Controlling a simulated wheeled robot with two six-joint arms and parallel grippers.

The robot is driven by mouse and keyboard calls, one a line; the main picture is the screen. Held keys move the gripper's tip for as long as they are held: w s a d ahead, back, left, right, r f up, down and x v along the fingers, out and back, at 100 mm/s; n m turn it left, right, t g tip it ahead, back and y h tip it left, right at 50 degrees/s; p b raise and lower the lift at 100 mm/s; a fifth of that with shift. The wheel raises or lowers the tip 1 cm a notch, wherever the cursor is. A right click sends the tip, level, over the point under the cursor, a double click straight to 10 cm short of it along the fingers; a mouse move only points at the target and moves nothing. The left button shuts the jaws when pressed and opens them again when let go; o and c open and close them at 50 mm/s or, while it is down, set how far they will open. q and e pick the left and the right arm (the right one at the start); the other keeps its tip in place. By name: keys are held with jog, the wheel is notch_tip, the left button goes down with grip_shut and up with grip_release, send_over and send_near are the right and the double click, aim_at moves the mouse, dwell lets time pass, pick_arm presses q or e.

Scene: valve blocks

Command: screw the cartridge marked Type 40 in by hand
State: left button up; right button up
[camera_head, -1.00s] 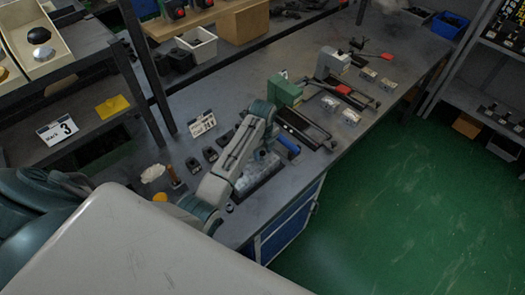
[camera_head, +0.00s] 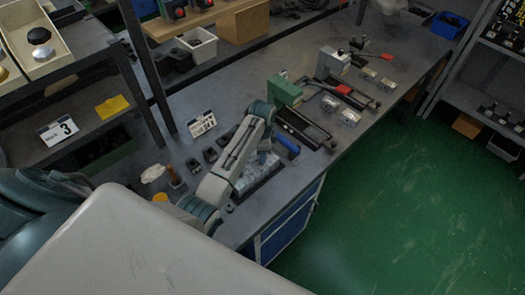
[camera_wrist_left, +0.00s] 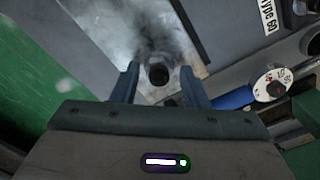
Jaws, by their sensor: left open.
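In the left wrist view my left gripper (camera_wrist_left: 160,88) is open. A dark round knob-like part (camera_wrist_left: 158,75) shows between its fingertips, over a pale metal block (camera_wrist_left: 135,38) with a dark smudge. I cannot tell whether the fingers touch this part, or whether it is the Type 40 cartridge; no such marking is readable on it. In the head view my left arm (camera_head: 237,160) reaches over the bench and hides much of the metal block on its dark plate (camera_head: 262,182). My right gripper is not in view.
A blue handle (camera_wrist_left: 235,98) with a white marked dial (camera_wrist_left: 272,85) lies right of my gripper. In the head view a green block (camera_head: 285,91) stands beyond, and several dark small parts (camera_head: 210,155) and a label card (camera_head: 202,124) lie left. Green floor is right of the bench.

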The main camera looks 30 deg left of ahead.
pick_arm(q)
jog(key=shift+n, duration=0.5)
jog(key=c, duration=0.8)
jog(key=m, duration=0.9)
jog(key=shift+m, duration=0.3)
jog(key=m, duration=1.2)
jog(key=shift+s, duration=0.1)
jog(key=o, duration=0.8)
